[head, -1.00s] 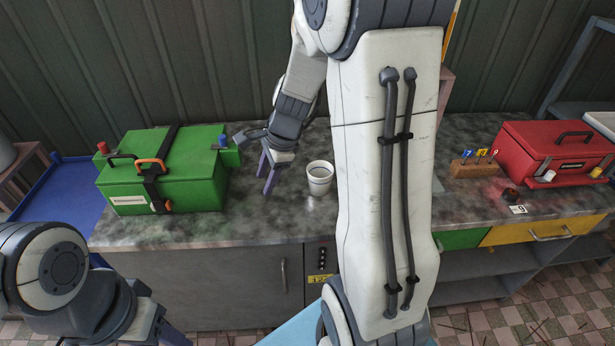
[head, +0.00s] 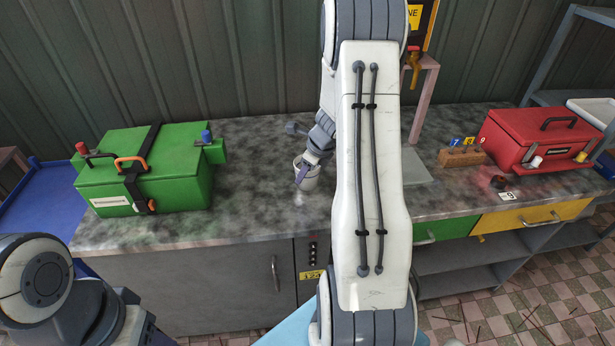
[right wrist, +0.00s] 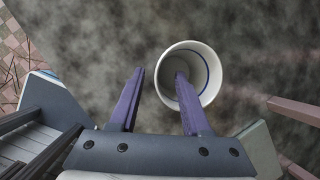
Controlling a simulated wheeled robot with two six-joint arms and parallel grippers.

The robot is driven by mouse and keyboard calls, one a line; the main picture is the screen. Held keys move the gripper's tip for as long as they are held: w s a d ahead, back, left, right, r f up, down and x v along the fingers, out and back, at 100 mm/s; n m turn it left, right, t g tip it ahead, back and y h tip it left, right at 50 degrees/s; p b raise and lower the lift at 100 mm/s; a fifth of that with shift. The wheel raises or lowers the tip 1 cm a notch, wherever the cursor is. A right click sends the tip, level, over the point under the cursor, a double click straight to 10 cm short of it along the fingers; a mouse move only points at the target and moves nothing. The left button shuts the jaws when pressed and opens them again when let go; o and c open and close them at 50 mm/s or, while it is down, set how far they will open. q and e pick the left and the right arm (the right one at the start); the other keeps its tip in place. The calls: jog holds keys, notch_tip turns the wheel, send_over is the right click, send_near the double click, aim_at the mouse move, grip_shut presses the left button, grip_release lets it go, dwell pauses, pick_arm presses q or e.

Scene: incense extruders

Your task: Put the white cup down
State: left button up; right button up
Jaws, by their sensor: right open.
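The white cup (head: 312,180) stands upright on the grey mottled counter, right of the green box. In the right wrist view the cup (right wrist: 192,60) shows its open mouth, with a blue line inside the rim. My right gripper (right wrist: 158,75) is open. Its two purple fingers straddle the cup's near left rim: one reaches over or into the mouth, the other is outside. In the head view the right gripper (head: 303,172) partly covers the cup. My left arm is at the lower left, its fingers mostly cut off by the frame.
The green box (head: 165,185) stands left on the counter (head: 250,215), and a blue tray (head: 40,200) lies beyond it. A red box (head: 525,140) and a wooden block (head: 460,157) with numbered tags are at the right. Counter between green box and cup is clear.

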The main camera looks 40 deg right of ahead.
jog(key=shift+x, duration=1.55)
grip_shut()
